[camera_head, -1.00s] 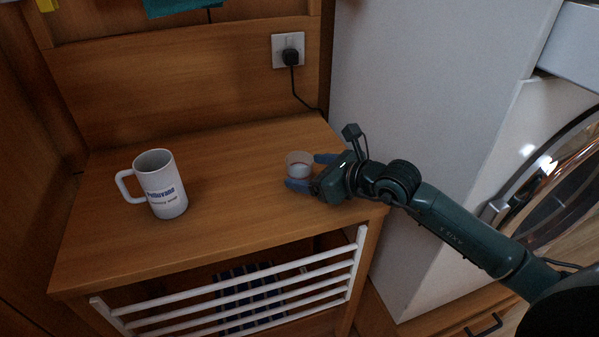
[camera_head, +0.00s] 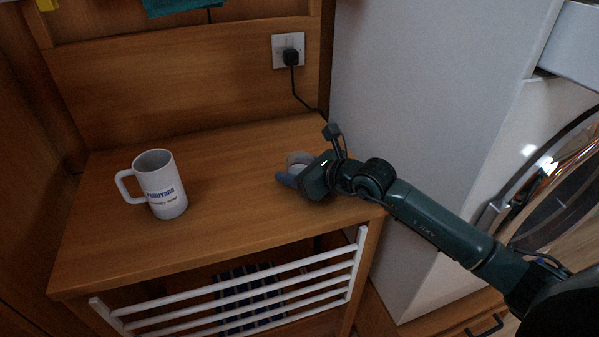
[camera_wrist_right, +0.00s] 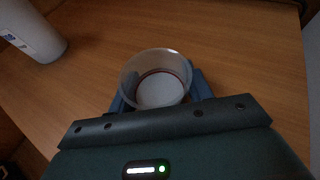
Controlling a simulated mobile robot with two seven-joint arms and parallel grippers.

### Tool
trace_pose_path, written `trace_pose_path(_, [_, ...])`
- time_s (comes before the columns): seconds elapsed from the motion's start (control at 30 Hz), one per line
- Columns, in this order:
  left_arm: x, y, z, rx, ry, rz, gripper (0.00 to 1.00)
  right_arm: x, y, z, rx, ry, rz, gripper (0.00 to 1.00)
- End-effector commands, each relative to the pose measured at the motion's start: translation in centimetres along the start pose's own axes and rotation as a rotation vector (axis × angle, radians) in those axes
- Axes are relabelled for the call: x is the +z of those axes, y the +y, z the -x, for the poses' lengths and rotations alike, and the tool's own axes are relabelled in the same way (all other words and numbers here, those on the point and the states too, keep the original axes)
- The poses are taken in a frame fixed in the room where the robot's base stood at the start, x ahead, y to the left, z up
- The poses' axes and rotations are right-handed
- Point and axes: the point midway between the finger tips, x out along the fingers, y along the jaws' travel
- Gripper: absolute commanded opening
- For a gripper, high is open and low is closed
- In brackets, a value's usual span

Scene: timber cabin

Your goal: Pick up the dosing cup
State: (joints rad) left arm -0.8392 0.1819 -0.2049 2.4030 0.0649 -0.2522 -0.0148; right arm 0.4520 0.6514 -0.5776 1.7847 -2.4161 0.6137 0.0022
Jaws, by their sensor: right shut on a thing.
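The dosing cup (camera_head: 298,159) is a small, clear, round cup on the wooden top, partly hidden behind my right gripper (camera_head: 291,172). In the right wrist view the cup (camera_wrist_right: 157,80) shows its open rim and a reddish ring inside. The blue fingers of my right gripper (camera_wrist_right: 158,97) are on both sides of the cup, and the gripper is shut on it. I cannot tell whether the cup is lifted off the surface. My left gripper is not in view.
A white mug (camera_head: 162,186) with printed lettering stands to the left on the wooden cabinet top (camera_head: 230,225); there is clear wood between it and the cup. A white rail rack (camera_head: 285,292) is below the front edge. A white appliance side (camera_head: 420,110) rises at the right.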

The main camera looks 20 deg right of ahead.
Motion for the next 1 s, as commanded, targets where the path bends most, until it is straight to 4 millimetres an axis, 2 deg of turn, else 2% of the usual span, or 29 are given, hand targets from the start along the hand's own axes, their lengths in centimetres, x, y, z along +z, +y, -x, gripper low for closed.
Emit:
trace_pose_path(0.03, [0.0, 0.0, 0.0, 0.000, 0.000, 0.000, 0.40, 0.0, 0.0, 0.0, 0.000, 0.000, 0.000, 0.37])
trace_pose_path(0.17, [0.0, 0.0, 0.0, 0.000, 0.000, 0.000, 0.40, 0.0, 0.0, 0.0, 0.000, 0.000, 0.000, 0.26])
trace_pose_path(0.63, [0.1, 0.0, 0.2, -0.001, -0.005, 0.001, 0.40, 0.7, -0.1, 0.3, 0.000, -0.002, 0.000, 0.26])
trace_pose_path(1.0, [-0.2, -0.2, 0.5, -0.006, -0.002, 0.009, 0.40, 3.7, -0.2, 1.5, 0.000, -0.003, 0.001, 0.26])
